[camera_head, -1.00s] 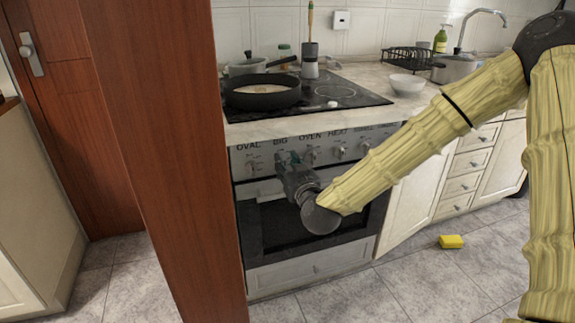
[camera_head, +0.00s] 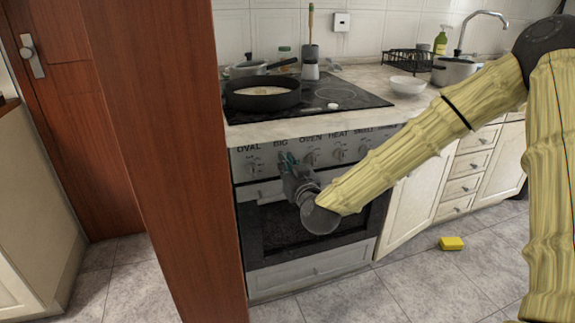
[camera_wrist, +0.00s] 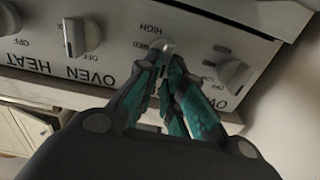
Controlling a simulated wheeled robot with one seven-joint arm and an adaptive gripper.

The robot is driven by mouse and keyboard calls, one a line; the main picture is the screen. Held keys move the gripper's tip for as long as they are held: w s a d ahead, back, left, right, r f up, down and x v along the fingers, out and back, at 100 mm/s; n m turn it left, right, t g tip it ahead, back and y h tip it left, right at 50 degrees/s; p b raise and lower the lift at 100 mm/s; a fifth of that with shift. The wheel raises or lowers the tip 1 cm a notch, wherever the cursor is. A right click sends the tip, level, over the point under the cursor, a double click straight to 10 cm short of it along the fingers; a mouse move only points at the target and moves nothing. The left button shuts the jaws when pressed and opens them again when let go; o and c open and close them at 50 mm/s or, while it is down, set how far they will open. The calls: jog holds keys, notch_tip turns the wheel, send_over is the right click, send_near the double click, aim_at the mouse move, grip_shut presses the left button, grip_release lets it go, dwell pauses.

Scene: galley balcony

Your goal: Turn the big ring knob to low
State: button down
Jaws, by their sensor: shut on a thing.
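The big ring knob (camera_wrist: 164,47) is a pale knob on the stove front, seen upside down in the wrist view. The words HIGH and MED show beside it. My gripper (camera_wrist: 167,66) has its teal fingertips shut on this knob. In the head view my gripper (camera_head: 286,160) reaches the panel just below the word BIG, and it hides the knob there. The knob's lower part and its LOW mark are hidden by the fingers, and I cannot tell exactly where it points.
The oven knob (camera_wrist: 80,36) and the oval knob (camera_wrist: 235,76) sit close on either side. A black pan (camera_head: 262,93) is on the hob. A white bowl (camera_head: 407,85) stands on the counter. A yellow sponge (camera_head: 451,243) lies on the floor. A wooden post (camera_head: 175,150) stands at the left.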

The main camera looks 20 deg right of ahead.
jog(key=m, duration=0.3)
jog(key=shift+d+p, duration=0.3)
jog(key=shift+d, duration=0.05)
jog(key=shift+d+f+m, duration=0.15)
jog(key=shift+m, duration=1.2)
jog(key=shift+d+f+m, duration=0.15)
jog(key=shift+m, duration=1.2)
jog(key=c, duration=1.5)
grip_release()
jog(key=shift+c, duration=0.2)
jog(key=shift+s, duration=0.1)
jog(key=s, duration=1.1)
jog(key=shift+s+d, duration=0.2)
jog(key=shift+s, duration=0.15)
